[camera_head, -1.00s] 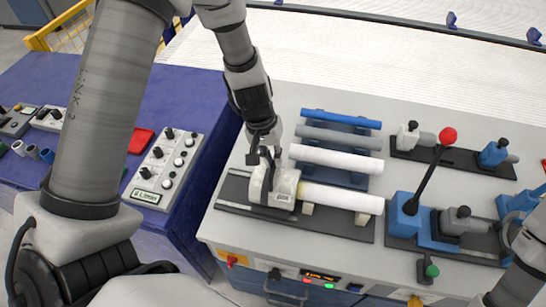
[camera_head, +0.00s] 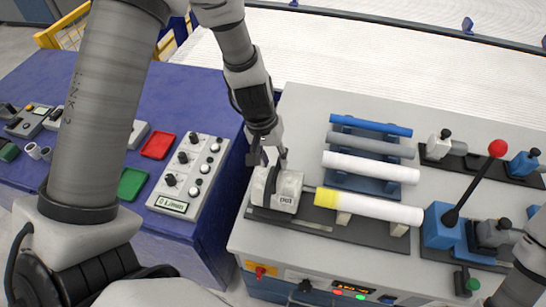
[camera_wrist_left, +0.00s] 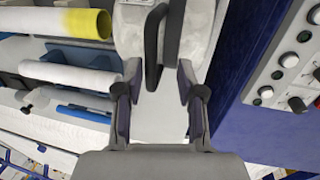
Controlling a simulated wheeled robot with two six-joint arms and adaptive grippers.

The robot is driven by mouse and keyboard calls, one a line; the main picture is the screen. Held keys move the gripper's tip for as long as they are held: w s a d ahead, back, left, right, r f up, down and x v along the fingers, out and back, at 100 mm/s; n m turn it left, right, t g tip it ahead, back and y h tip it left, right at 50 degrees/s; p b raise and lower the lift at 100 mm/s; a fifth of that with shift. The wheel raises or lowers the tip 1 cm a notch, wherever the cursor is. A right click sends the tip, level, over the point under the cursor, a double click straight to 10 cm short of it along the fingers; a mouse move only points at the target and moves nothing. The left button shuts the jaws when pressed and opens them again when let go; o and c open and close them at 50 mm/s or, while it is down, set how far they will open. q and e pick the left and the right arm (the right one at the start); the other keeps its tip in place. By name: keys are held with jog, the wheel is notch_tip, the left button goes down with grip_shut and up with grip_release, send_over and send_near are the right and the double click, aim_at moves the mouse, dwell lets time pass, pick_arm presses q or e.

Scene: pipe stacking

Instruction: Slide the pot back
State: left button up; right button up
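The pot (camera_head: 288,190), a white-grey block with a dark upright handle, sits at the left end of a dark rail base (camera_head: 318,226). A white pipe (camera_head: 385,210) with a yellow left end lies on supports to its right, with a small gap between them. My left gripper (camera_head: 268,156) is just above and behind the pot, its fingers spread apart. In the left wrist view, the gripper (camera_wrist_left: 158,80) is open and empty, with the pot's dark handle (camera_wrist_left: 155,45) beyond and between the fingertips. My right gripper is out of view; only part of that arm shows.
Blue, grey and white pipes lie on a blue rack (camera_head: 352,182) behind. A blue fixture with a red-knobbed lever (camera_head: 478,182) stands right. A button box (camera_head: 188,178) sits on the blue table (camera_head: 95,85) at left. The grey tabletop behind the pot is clear.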

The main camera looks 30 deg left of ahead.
pick_arm(q)
jog(key=shift+d+r, duration=0.2)
jog(key=shift+d, duration=0.2)
notch_tip(320, 180, up, 12)
jog(key=a, duration=0.2)
jog(key=shift+s+a+f, duration=0.15)
jog(key=shift+s+a, duration=0.05)
jog(key=shift+s, duration=0.15)
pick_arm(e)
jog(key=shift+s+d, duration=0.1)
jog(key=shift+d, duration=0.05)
